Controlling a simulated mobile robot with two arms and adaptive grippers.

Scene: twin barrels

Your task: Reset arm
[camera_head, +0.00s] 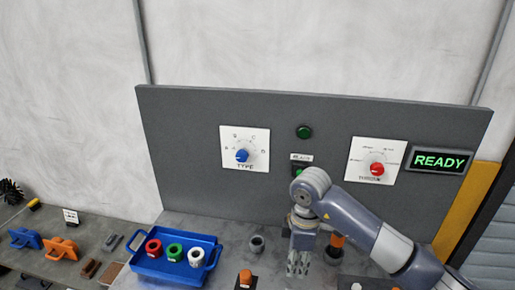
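My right arm comes in from the right, and its gripper (298,270) points down over the grey bench (205,222) in front of the panel. Its fingers are small and seen from behind the wrist, so I cannot tell whether they are open or shut. No object clearly shows between them. Just right of the gripper stands a dark piece with an orange top (337,240), partly hidden by my arm. My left gripper is not in view.
A grey panel (200,110) carries a blue TYPE knob (242,156), a red knob (377,169), a green button (304,132) and a READY display (440,161). A blue tray (150,265) holds red, green and white spools.

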